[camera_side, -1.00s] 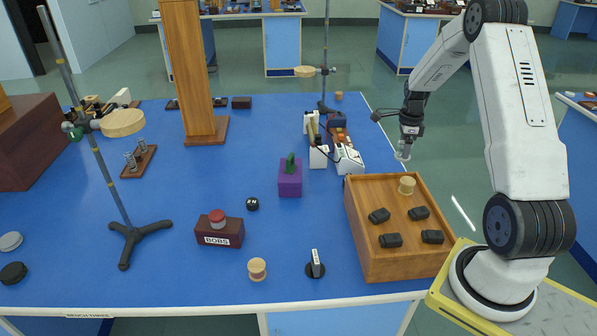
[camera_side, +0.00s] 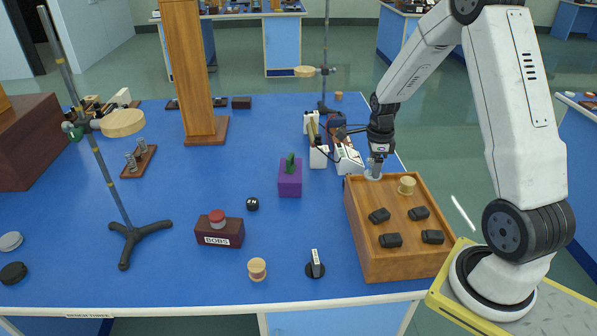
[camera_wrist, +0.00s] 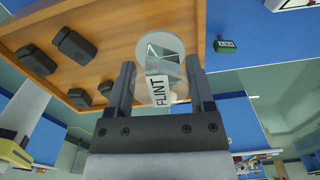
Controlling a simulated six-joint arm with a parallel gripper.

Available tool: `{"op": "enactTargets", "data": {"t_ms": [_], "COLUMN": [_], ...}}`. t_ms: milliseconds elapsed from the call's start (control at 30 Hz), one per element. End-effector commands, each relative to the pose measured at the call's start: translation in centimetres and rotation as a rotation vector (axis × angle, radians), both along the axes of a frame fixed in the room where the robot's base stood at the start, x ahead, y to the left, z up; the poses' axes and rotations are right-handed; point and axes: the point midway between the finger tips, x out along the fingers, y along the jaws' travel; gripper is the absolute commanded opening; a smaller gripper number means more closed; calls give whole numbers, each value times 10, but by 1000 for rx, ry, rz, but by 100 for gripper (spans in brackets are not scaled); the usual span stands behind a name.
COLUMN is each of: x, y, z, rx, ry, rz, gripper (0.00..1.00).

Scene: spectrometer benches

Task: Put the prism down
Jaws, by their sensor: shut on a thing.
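My gripper (camera_side: 377,158) is shut on the prism (camera_side: 374,172), at the back left corner of the wooden box's top in the side view. In the wrist view, my gripper's fingers (camera_wrist: 160,72) stand either side of the prism (camera_wrist: 163,58), which is clear and faceted. It has a white label reading FLINT and a pale round disc at its far end. The disc overlaps the wooden top (camera_wrist: 110,22). I cannot tell whether it touches the wood.
The wooden box (camera_side: 372,245) carries several black blocks (camera_side: 390,240) and a tan spool (camera_side: 407,185). White boxes (camera_side: 346,158) with cables stand close left of my gripper. A purple block (camera_side: 289,182) with a green top stands farther left on the blue bench.

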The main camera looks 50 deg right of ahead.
Motion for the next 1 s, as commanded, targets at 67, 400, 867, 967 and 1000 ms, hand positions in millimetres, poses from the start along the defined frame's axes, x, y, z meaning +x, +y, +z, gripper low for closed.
{"op": "enactTargets", "data": {"t_ms": [67, 400, 867, 967, 1000], "x": [-3, -27, -35, -30, -27], "y": [28, 110, 127, 126, 125], "z": [1, 1, 0, -2, -4], "rx": [1, 1, 1, 1, 1], "ry": [1, 0, 0, 0, 2], "rz": [25, 83, 95, 95, 95], "gripper": [5, 5, 5, 5, 5]}}
